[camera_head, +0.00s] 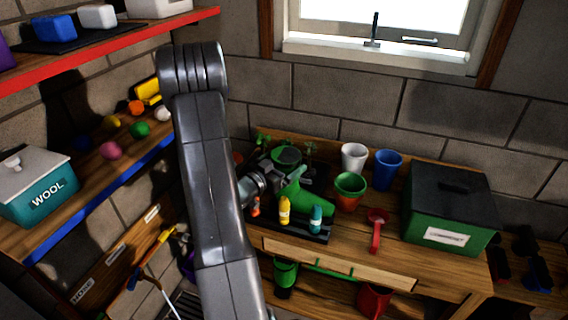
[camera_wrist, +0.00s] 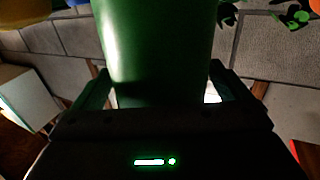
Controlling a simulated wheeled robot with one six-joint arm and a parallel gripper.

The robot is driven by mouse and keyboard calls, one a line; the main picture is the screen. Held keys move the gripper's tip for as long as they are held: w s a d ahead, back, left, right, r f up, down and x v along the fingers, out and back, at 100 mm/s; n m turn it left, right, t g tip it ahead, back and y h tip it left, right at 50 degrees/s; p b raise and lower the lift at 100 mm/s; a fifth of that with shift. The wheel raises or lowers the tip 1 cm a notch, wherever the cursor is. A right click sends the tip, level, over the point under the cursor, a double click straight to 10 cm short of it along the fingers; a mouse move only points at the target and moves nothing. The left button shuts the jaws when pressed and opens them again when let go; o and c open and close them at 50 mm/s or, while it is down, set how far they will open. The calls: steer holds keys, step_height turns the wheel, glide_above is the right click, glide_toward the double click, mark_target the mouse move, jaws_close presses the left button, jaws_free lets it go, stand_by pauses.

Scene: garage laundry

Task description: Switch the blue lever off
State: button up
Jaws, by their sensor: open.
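A small blue shape (camera_head: 538,274) is at the far right edge in the head view, low and in shadow. I cannot tell for sure whether it is the blue lever or how it is set. My gripper (camera_head: 292,182) is over the wooden bench, far to the left of that shape. It is open, with a finger on each side of a green object that looks like a watering can (camera_head: 312,200). In the wrist view the green body (camera_wrist: 157,50) fills the middle between the fingers. I cannot tell whether they touch it.
A white cup (camera_head: 354,157), a blue cup (camera_head: 387,168), a green pot (camera_head: 350,186) and a red scoop (camera_head: 376,228) stand or lie on the bench (camera_head: 335,250). A lidded green box (camera_head: 450,215) is at its right end. Loaded shelves are on the left.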

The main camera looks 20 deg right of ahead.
steer(key=shift+r, duration=0.1)
steer(key=shift+r, duration=0.15)
steer(key=b+v, duration=0.2)
steer(key=v, duration=1)
steer(key=shift+c, duration=0.5)
